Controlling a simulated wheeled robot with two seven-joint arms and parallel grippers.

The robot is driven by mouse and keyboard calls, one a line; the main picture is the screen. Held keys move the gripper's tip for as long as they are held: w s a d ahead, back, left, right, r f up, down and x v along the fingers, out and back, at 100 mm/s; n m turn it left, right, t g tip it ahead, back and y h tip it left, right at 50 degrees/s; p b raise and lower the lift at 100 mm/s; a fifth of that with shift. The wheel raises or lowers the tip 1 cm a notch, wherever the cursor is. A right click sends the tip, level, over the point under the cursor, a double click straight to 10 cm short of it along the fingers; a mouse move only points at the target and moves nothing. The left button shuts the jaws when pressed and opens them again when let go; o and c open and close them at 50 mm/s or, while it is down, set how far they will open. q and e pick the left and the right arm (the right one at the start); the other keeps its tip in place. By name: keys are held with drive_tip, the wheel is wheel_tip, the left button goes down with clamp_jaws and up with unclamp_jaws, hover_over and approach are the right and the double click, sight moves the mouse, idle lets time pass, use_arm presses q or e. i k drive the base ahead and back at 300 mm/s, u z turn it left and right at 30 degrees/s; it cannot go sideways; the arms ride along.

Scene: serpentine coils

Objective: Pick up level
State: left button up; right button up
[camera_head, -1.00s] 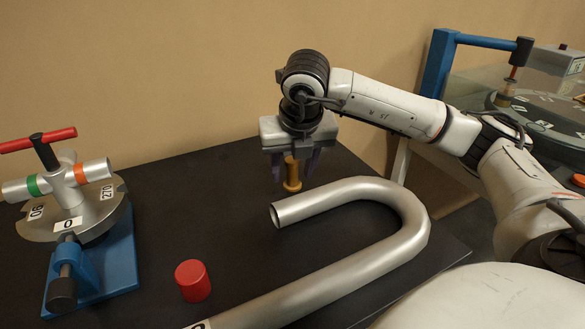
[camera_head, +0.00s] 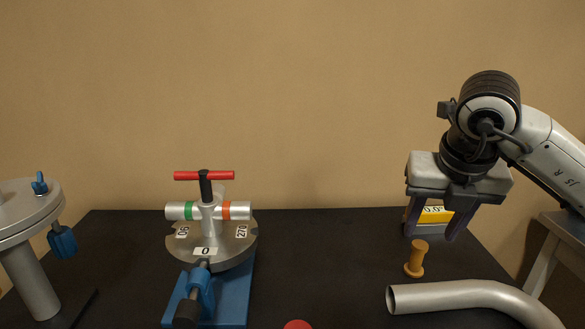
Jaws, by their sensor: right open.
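The level (camera_head: 436,215), a small block with a yellow face reading about 0.0° and a grey lower part, stands at the right rear of the black table. My right gripper (camera_head: 434,226) is open and points down there. Its two dark fingers show to the left and right of the level's face, and they partly hide its sides. I cannot tell whether the fingers touch it or how far in front of it they are. My left gripper is not in view.
A gold spool-shaped peg (camera_head: 415,259) stands just in front of the level. A bent silver pipe (camera_head: 450,296) lies at the front right. A blue-based bender (camera_head: 208,255) stands left of centre, with a red cap (camera_head: 298,325) at the bottom edge. Bare table (camera_head: 325,250) lies between.

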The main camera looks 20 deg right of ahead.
sight(433, 221)
drive_tip(key=k, duration=1)
